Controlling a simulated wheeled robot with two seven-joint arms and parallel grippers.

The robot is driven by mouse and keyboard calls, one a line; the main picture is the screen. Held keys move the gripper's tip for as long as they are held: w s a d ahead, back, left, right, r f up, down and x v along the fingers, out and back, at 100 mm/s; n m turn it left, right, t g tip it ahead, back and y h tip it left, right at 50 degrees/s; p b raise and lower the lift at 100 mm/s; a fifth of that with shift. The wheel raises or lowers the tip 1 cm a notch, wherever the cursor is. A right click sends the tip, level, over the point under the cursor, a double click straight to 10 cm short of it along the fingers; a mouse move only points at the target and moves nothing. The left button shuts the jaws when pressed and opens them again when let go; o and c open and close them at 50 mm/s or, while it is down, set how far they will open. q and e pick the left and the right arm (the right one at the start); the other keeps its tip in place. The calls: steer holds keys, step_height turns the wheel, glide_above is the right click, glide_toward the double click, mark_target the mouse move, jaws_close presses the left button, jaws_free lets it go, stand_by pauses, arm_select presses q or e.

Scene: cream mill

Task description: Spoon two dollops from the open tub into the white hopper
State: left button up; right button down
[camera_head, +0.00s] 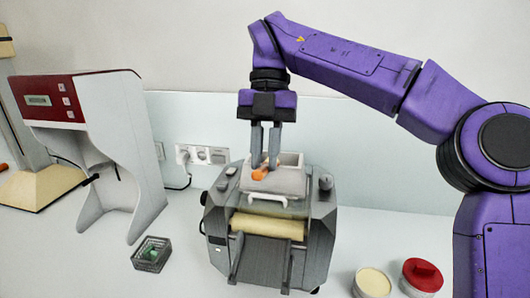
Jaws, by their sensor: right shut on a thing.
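The open tub (373,281) stands at the bottom right of the table, full of a pale cream mass. The white hopper (276,186) sits on top of the grey mill (319,222). My right gripper (264,165) points down over the hopper's opening and is shut on an orange handle (261,173), likely the spoon's. The rest of the spoon is hidden, so I cannot tell whether it carries any cream. The inside of the hopper is mostly hidden too. My left gripper is not in view.
A tub with a red lid (422,273) stands right of the open tub. A small dark tray (151,254) with a green thing lies left of the mill. A white and red machine (125,150) stands at the left. A socket strip (203,154) is on the back wall.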

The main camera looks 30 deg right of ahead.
steer(key=shift+s+a, duration=0.2)
steer(key=shift+s, duration=0.05)
stand_by(0.7)
stand_by(0.4)
step_height(320, 180, up, 6)
steer(key=p, duration=0.5)
steer(key=shift+p, duration=0.4)
